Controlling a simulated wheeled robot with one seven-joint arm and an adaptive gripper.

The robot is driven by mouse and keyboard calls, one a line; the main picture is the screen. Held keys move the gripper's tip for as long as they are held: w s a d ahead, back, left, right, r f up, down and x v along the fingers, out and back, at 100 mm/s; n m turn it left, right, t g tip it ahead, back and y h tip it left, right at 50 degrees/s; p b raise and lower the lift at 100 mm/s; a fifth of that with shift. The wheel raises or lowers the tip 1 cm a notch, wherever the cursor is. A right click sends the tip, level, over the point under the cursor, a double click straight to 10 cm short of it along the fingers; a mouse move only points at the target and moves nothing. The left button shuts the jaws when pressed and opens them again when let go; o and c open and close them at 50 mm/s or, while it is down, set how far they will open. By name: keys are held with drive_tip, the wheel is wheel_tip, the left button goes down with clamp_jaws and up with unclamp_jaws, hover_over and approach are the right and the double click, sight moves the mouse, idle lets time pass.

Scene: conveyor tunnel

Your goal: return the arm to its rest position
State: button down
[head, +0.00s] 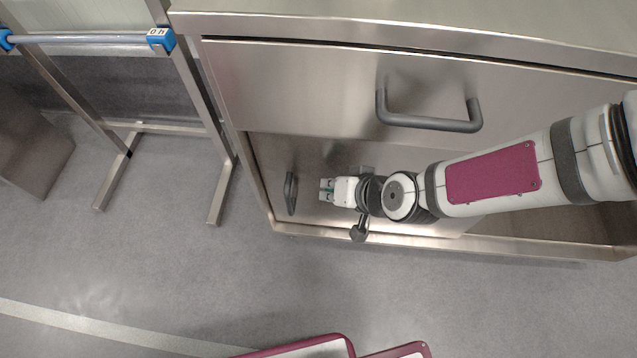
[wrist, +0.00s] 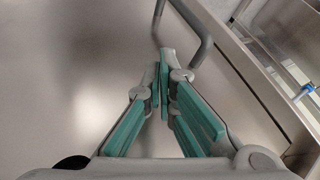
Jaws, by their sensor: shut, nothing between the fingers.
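My gripper (head: 325,190) is at the end of my white and maroon arm, which reaches in from the right in the head view. It points left, in front of the lower part of a steel cabinet. In the wrist view my gripper (wrist: 164,85) shows green finger pads with the tips together and nothing between them. A grey handle (head: 291,193) on the cabinet's lower door is just left of the fingertips in the head view. A grey handle (wrist: 203,45) also shows beyond the fingertips in the wrist view. I cannot tell whether they touch it.
The steel cabinet has a drawer (head: 300,88) with a grey handle (head: 430,122) above my arm. A metal frame with a blue-ended bar (head: 90,39) stands at the left. Grey floor (head: 150,270) lies open at the lower left.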

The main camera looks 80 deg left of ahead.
drive_tip(key=p+v, duration=0.1)
drive_tip(key=v, duration=0.3)
drive_tip(key=shift+d+r, duration=0.1)
